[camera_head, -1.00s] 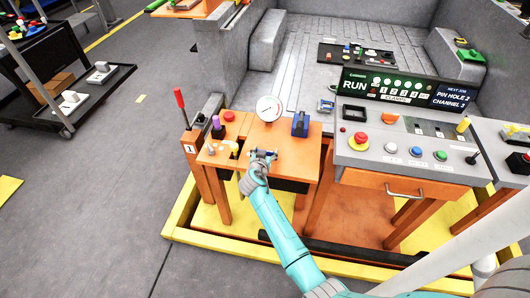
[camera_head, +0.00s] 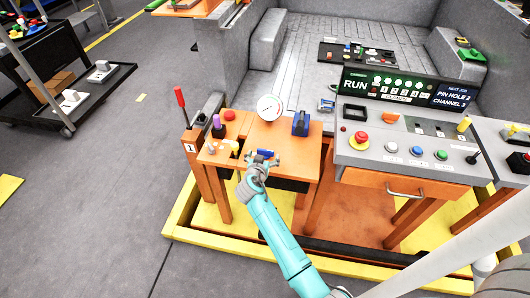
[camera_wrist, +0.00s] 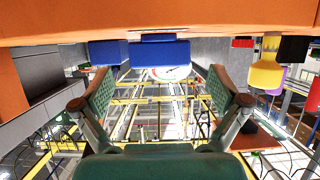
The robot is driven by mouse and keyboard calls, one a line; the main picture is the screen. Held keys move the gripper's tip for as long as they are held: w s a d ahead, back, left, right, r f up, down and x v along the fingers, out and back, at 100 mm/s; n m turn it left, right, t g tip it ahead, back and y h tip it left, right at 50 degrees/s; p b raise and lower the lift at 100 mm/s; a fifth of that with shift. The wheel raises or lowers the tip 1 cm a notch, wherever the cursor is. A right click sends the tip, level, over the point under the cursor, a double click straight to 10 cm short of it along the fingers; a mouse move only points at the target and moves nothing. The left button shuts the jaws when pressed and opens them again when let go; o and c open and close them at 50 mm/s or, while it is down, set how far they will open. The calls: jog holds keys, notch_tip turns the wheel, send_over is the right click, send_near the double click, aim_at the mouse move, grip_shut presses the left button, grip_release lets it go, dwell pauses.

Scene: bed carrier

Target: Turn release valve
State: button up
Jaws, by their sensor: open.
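A small blue bar-shaped handle, which looks like the release valve (camera_head: 264,153), sits on the orange table in front of the round white gauge (camera_head: 269,107). My gripper (camera_head: 262,162) is just on the near side of this handle. The wrist view is inverted, with the orange table at the top. There the blue handle (camera_wrist: 160,53) appears ahead, between and beyond the tips of my open gripper (camera_wrist: 160,82). The fingers are spread wide with nothing between them. I see no clear contact with the handle.
A blue block (camera_head: 300,124) stands right of the gauge. A yellow handle (camera_head: 234,147), purple knob (camera_head: 217,131) and red button (camera_head: 229,115) are left. A red lever (camera_head: 180,97) rises at the table's left edge. The grey control panel (camera_head: 400,165) stands right.

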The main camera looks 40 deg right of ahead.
jog(key=v, duration=0.8)
dwell(0.4)
jog(key=s+a+f+n+t+y, duration=0.15)
jog(key=s+a, duration=0.25)
jog(key=s, duration=0.4)
jog(key=s+a+f+n+t+y, duration=0.1)
jog(key=s+a+f+n+y, duration=0.25)
jog(key=s, duration=0.35)
jog(key=s+a+f+n+t+y, duration=0.1)
jog(key=s+a+f+n+y, duration=0.1)
jog(key=s+a, duration=0.45)
jog(key=s+a+r+n+t+y, duration=0.1)
jog(key=s+a+r, duration=0.1)
jog(key=s+r, duration=0.7)
jog(key=s+a+r+n+t+y, duration=0.1)
jog(key=s+a+r+n+y, duration=0.1)
jog(key=s+r, duration=0.7)
jog(key=s, duration=0.3)
jog(key=shift+s+t+y, duration=0.3)
jog(key=shift+t, duration=0.05)
